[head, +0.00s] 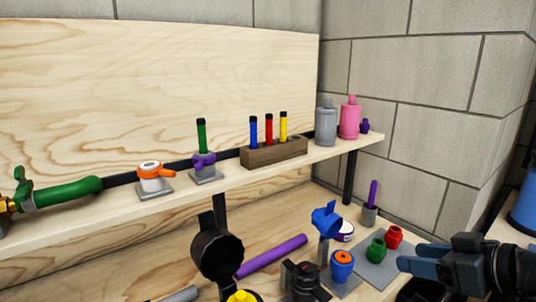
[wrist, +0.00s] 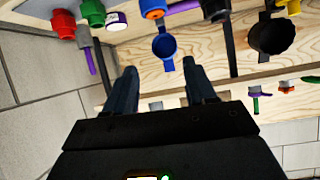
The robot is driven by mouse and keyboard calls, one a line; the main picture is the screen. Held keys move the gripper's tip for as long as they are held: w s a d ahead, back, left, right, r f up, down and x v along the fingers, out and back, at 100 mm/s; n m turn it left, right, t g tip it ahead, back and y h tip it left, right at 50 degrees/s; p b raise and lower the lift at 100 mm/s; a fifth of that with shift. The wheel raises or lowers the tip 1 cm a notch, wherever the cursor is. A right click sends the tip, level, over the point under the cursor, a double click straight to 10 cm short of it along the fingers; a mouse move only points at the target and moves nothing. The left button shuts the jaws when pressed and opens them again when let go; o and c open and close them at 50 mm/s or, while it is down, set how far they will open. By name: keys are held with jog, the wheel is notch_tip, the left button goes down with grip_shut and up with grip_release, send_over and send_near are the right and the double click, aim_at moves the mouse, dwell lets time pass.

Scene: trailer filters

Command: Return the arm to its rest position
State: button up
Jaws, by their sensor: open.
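My gripper (head: 410,257) is at the lower right of the head view, to the right of the workbench items and pointing left. In the wrist view my gripper (wrist: 160,70) shows two dark fingers spread apart with nothing between them. The fingers touch nothing that I can see. Most of my arm lies outside the head view. The wrist view is turned over, with the bench items along its top edge.
A blue cup on a stand (head: 327,219) is farther left. The upper shelf (head: 225,178) holds bottles and a wooden marker block (head: 274,152). A block wall is at right.

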jog(key=s+a+f+m+t+h, duration=0.1)
jog(key=s+a+f+m+h, duration=0.15)
jog(key=s+f, duration=0.6)
jog(key=s+a+f+m+t+h, duration=0.1)
jog(key=s+a+f+m+h, duration=0.2)
jog(key=s+f, duration=0.5)
jog(key=s+r+t, duration=0.1)
jog(key=s+r, duration=0.3)
jog(key=s, duration=0.8)
jog(key=s+r+t, duration=0.1)
jog(key=s+r, duration=0.4)
jog(key=s, duration=0.6)
jog(key=shift+s+d+h, duration=0.15)
jog(key=shift+s+h, duration=0.2)
jog(key=shift+h, duration=0.1)
jog(key=shift+f, duration=0.1)
